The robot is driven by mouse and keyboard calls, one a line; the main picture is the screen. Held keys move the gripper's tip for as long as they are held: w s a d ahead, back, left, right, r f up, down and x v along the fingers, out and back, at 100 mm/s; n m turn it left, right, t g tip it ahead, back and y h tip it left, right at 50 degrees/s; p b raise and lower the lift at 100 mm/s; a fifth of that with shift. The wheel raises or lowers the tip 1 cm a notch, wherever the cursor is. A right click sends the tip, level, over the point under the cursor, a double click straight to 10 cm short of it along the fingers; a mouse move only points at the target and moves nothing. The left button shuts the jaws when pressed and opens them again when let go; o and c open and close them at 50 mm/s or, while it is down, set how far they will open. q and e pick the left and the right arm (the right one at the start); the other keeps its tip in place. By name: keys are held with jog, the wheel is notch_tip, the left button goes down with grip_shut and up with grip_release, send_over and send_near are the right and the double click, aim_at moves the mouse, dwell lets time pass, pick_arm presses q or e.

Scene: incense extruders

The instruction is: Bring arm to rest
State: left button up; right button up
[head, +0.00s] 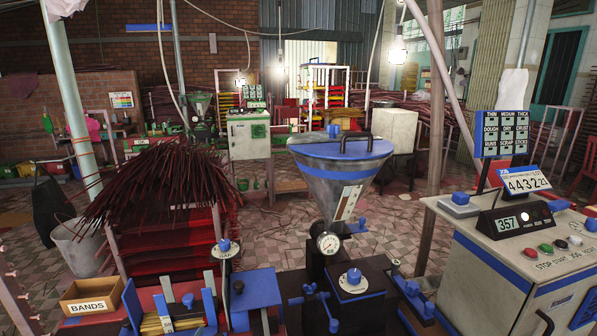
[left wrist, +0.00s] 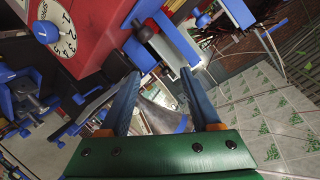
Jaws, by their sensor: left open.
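My left gripper (left wrist: 158,76) shows in the left wrist view, with its two blue-grey fingers spread apart over a green palm. I see nothing clasped between the fingers; a grey shape lies behind them. A red machine body (left wrist: 100,28) with a white numbered dial (left wrist: 62,42) and blue knob is close to the left finger. Whether they touch cannot be told. Neither gripper shows in the head view. In that view the extruder's metal hopper (head: 335,185) with a blue lid stands upright at the centre, above a round gauge (head: 328,243).
A control box (head: 480,262) with buttons and displays stands at the right. A cardboard box marked BANDS (head: 90,296) is at the front left, near a rack of dark red sticks (head: 165,185). Tiled floor (head: 270,225) is open behind the bench. Tiles (left wrist: 275,105) also show in the wrist view.

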pick_arm(q)
jog(key=s+f+n+g, duration=0.3)
jog(key=s+f+g, duration=0.4)
jog(key=s, duration=0.4)
jog(key=s+f+n+g, duration=0.2)
jog(key=s+f+g, duration=0.2)
jog(key=s+f, duration=0.55)
notch_tip(320, 180, down, 15)
jog(key=s+g, duration=0.2)
jog(key=s, duration=0.1)
jog(key=s+a+f, duration=0.2)
jog(key=s+f, duration=0.8)
jog(key=s, duration=0.1)
jog(key=shift+s+a+g, duration=0.35)
jog(key=shift+a+g, duration=0.05)
jog(key=shift+f, duration=0.1)
